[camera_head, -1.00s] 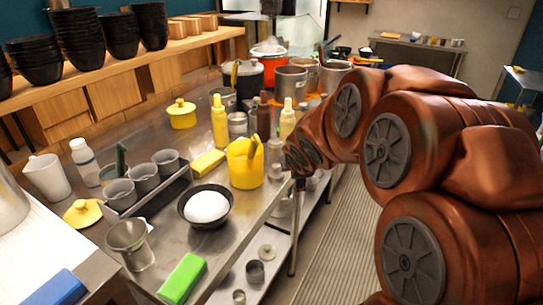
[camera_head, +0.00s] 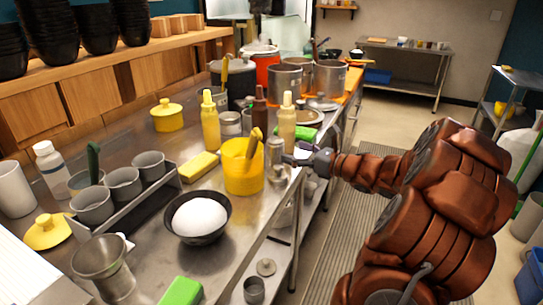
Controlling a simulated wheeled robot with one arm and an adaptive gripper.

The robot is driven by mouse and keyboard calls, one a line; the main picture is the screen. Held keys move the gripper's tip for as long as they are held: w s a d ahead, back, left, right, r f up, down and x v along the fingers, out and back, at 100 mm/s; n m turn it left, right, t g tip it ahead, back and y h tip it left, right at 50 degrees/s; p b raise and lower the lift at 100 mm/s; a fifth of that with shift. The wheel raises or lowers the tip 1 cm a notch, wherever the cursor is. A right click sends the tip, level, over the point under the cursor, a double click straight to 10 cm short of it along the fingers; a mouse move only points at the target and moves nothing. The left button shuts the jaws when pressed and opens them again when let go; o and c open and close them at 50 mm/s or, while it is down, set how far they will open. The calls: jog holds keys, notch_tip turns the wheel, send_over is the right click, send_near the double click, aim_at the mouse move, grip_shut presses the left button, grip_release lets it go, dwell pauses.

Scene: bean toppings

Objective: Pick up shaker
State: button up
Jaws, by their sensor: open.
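The shaker seems to be the slim grey metal cylinder (camera_head: 275,160) standing upright near the counter's right edge, just right of the yellow tub (camera_head: 243,172). My gripper (camera_head: 291,160) reaches in from the right at the height of the cylinder, close to its right side. It is open, but its fingers are small and dark here, and I cannot tell whether they touch the cylinder or stand around it.
A black bowl of white rice (camera_head: 200,214) sits in front of the tub. A rack of grey cups (camera_head: 122,184) is at left. The aisle floor (camera_head: 335,235) right of the counter is clear.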

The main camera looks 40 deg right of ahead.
aim_at(283, 147)
jog(key=shift+s+f+n, duration=0.15)
jog(key=shift+n, duration=0.15)
jog(key=shift+w+a, duration=0.2)
jog(key=shift+w, duration=0.2)
jog(key=shift+x, duration=0.8)
jog(key=shift+p+x, duration=0.8)
jog(key=shift+x, duration=0.7)
jog(key=shift+w+a, duration=0.1)
jog(key=shift+w, duration=1)
jog(key=c, duration=0.9)
